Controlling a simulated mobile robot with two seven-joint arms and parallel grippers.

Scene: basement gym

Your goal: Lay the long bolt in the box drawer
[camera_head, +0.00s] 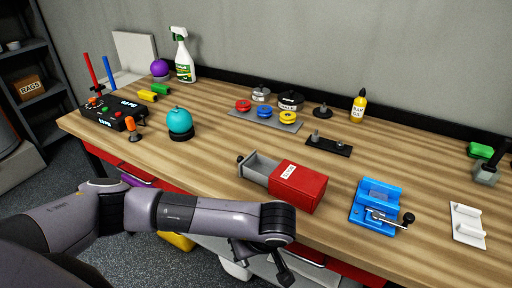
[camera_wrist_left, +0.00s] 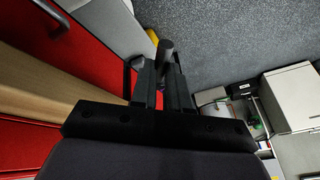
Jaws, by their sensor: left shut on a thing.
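The red box (camera_head: 298,184) stands on the workbench with its grey drawer (camera_head: 262,166) pulled out to the left; the visible part of the drawer looks empty. My left gripper (camera_head: 284,272) is below and in front of the bench's front edge, lower than the box. In the left wrist view its fingers (camera_wrist_left: 164,85) are shut on a dark grey rod with a rounded end, which looks like the long bolt (camera_wrist_left: 166,50). Most of the bolt is hidden by the fingers. My right gripper is not in view.
A blue vise (camera_head: 376,203) with a handle stands right of the box, and a white bracket (camera_head: 468,226) farther right. Red drawer fronts (camera_wrist_left: 100,40) lie under the bench edge beside my left gripper.

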